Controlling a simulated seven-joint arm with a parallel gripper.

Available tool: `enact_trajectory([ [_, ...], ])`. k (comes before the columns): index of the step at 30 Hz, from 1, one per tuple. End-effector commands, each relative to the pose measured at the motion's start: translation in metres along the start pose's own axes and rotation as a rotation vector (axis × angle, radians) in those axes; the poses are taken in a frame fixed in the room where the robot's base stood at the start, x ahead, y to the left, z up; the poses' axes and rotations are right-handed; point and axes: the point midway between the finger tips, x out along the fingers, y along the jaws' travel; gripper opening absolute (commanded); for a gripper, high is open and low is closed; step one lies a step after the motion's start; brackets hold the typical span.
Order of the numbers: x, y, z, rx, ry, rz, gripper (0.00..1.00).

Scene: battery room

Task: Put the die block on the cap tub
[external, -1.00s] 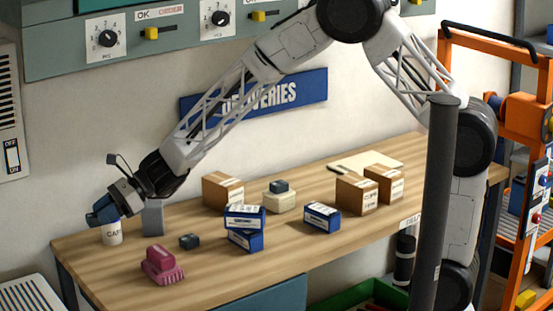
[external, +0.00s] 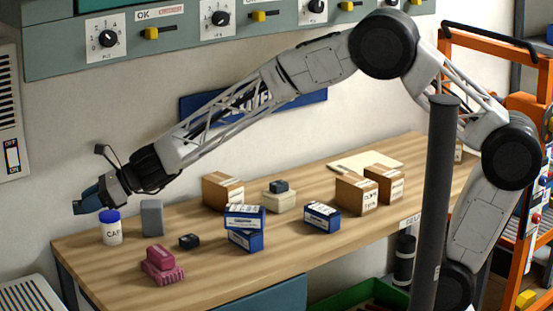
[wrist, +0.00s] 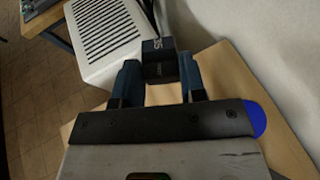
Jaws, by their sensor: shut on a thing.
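The cap tub (external: 112,230) is a white tub with a blue lid and the word CAP, upright at the table's left end. Nothing rests on its lid. In the wrist view a bit of its blue lid (wrist: 258,118) shows at the right, behind my gripper's body. My gripper (external: 84,206) is up and left of the tub, pointing down-left. In the wrist view my gripper (wrist: 158,80) is shut on a small dark block, the die block (wrist: 159,66), with pale lettering partly readable. The block is apart from the tub, near the table's left edge.
A grey block (external: 152,218) stands close right of the tub. A pink object (external: 161,265) and a small dark block (external: 189,242) lie in front. Blue boxes (external: 244,217) and brown cartons (external: 222,190) stand farther right. A louvred white unit (wrist: 105,35) is beyond the table edge.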

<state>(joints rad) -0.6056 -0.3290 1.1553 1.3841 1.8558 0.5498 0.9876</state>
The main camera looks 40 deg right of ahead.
Motion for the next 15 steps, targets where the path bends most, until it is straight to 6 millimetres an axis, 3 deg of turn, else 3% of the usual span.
enact_trajectory([
  [15,0.002,-0.002,0.02,0.059,0.002,-0.139,0.05],
])
